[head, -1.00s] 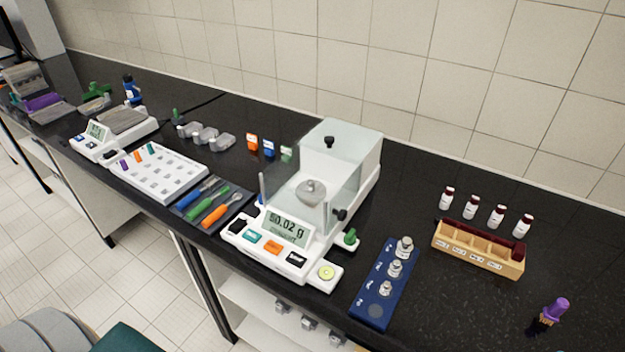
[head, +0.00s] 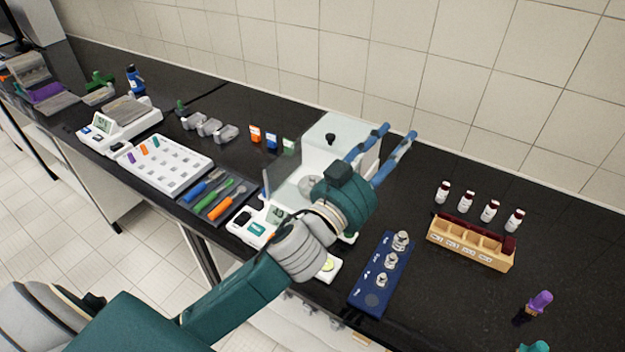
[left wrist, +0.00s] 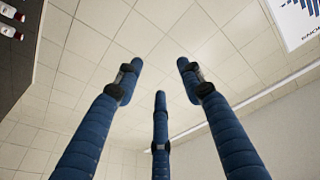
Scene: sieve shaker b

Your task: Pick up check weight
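Three shiny metal check weights, with the largest (head: 401,240) at the back, a middle one (head: 391,261) and a smaller one (head: 382,280), stand in a blue holder (head: 368,298). A dark round empty spot lies at the holder's front end. Another metal piece (head: 308,184) sits inside the glass-shielded balance, partly hidden by my arm. My left gripper (head: 399,132) is open and empty, above and behind the balance. Its fingers point up and away from the holder; they show spread in the left wrist view (left wrist: 160,85).
The balance (head: 340,137) stands directly left of the holder. A wooden rack (head: 468,246) and several capped vials (head: 466,201) are to the right. Bare counter lies between holder and rack.

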